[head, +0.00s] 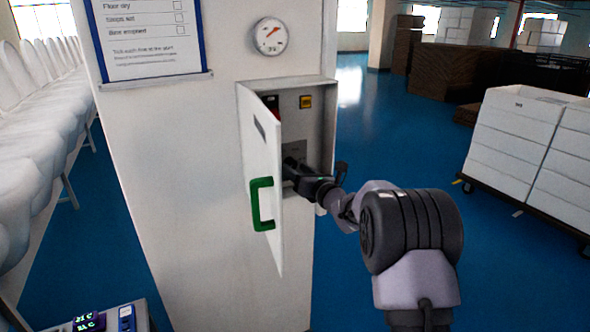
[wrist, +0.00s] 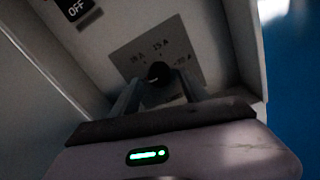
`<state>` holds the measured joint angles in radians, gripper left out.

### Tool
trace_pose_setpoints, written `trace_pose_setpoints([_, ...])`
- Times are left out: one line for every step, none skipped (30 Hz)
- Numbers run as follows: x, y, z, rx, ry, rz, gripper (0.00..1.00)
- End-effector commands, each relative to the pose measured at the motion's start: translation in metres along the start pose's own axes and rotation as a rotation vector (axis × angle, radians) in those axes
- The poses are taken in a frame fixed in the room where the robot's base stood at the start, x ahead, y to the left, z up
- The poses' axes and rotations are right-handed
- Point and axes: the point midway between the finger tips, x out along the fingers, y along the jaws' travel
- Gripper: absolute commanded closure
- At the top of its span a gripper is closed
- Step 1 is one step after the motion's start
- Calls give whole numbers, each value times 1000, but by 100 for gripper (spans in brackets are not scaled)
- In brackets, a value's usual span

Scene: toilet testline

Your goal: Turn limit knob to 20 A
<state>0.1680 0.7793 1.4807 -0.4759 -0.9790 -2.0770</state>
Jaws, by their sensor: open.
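The limit knob (wrist: 158,71) is small, dark and round. It sits on a grey plate (wrist: 131,61) inside a wall cabinet (head: 325,112). Blurred labels arc above it in the wrist view, seemingly 10 A at left, 15 A at top and 20 A at right. I cannot tell which mark the knob points to. My gripper (wrist: 157,84) is open, with one finger on each side of the knob; whether they touch it is unclear. In the head view my gripper (head: 296,172) reaches into the cabinet and hides the knob.
The cabinet door (head: 262,160) stands open at left, with a green handle (head: 262,204). A yellow-framed switch (head: 306,102) is inside, higher up. An OFF label (wrist: 75,9) shows at upper left. A gauge (head: 270,36) is above the cabinet.

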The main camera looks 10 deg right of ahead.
Motion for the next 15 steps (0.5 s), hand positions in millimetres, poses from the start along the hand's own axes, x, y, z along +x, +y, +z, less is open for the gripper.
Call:
trace_pose_setpoints([5, 0, -1, 1, 0, 0, 47])
trace_pose_setpoints([7, 0, 0, 1, 0, -1, 47])
trace_pose_setpoints([9, 0, 0, 1, -1, -1, 47])
trace_pose_setpoints([10, 0, 0, 1, -1, -1, 47])
trace_pose_setpoints([11, 0, 0, 2, -1, -1, 47])
trace_pose_setpoints([11, 0, 0, 2, -1, -1, 47])
trace_pose_setpoints([11, 0, 0, 2, 0, -1, 47])
trace_pose_setpoints([11, 0, 0, 2, 0, -1, 47])
trace_pose_setpoints([11, 0, 0, 2, 0, -1, 47])
trace_pose_setpoints([11, 0, 0, 2, 0, -1, 47])
trace_pose_setpoints([11, 0, 0, 2, 0, -1, 47])
trace_pose_setpoints([11, 0, 0, 2, 0, -1, 51])
trace_pose_setpoints([11, 0, 0, 2, 0, -1, 57])
trace_pose_setpoints([11, 0, 0, 2, 0, -1, 63])
trace_pose_setpoints([11, 0, 0, 2, 0, -1, 71])
